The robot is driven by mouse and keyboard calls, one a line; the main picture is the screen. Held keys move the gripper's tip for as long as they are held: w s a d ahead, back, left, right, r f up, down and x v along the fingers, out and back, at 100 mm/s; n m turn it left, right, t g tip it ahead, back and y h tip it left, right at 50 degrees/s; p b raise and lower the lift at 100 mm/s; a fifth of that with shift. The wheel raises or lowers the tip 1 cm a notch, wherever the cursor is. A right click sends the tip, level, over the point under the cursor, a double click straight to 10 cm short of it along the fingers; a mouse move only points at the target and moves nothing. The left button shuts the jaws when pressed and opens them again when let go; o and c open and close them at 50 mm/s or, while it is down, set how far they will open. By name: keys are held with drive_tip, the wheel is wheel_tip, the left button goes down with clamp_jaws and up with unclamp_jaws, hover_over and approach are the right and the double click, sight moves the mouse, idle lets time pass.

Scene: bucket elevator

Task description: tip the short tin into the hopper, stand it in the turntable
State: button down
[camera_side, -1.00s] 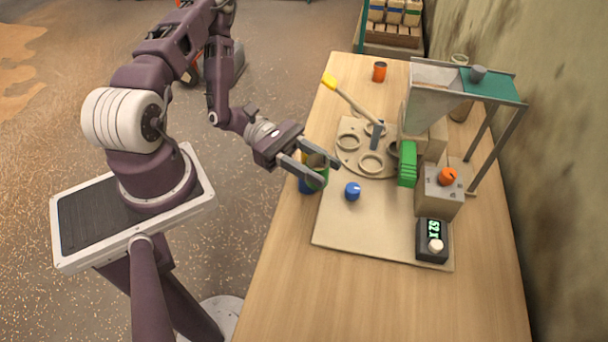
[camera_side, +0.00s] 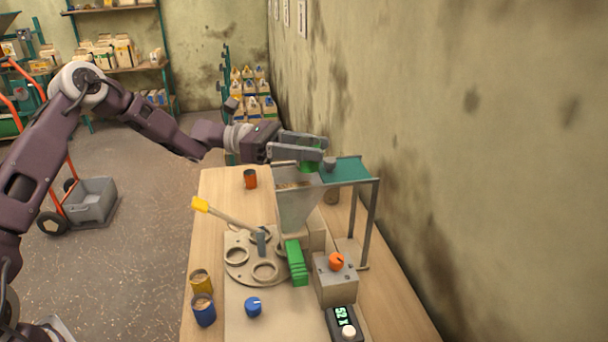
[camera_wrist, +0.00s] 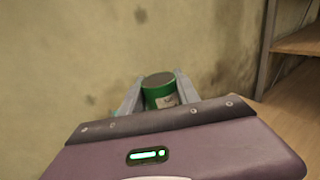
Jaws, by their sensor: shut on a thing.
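My gripper (camera_side: 321,149) is shut on a green tin (camera_side: 309,166), above the hopper (camera_side: 297,208) and close to its back edge. In the wrist view the green tin (camera_wrist: 160,95) sits between the fingers, its dark round end face visible; I cannot tell whether that is base or mouth. Tan material shows inside the hopper top. The turntable (camera_side: 236,272) lies lower left of the hopper, with several ring-shaped seats that look empty. A yellow tin (camera_side: 201,283) and a blue tin (camera_side: 204,312) stand at the table's left edge, both with contents.
A teal shelf (camera_side: 348,169) with a grey knob (camera_side: 329,164) adjoins the hopper on the right. An orange tin (camera_side: 250,179) stands at the back.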

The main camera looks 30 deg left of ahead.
drive_tip(key=w+a+m, duration=0.1)
drive_tip(key=m, duration=0.6)
drive_tip(key=a+r+m+t, duration=0.1)
drive_tip(key=m, duration=0.7)
drive_tip(key=w+a+m, duration=0.1)
drive_tip(key=a+m, duration=0.1)
drive_tip(key=m, duration=0.5)
drive_tip(key=shift+w+r+t+y, duration=0.25)
drive_tip(key=shift+w+t+y, duration=0.05)
drive_tip(key=shift+w+t, duration=0.1)
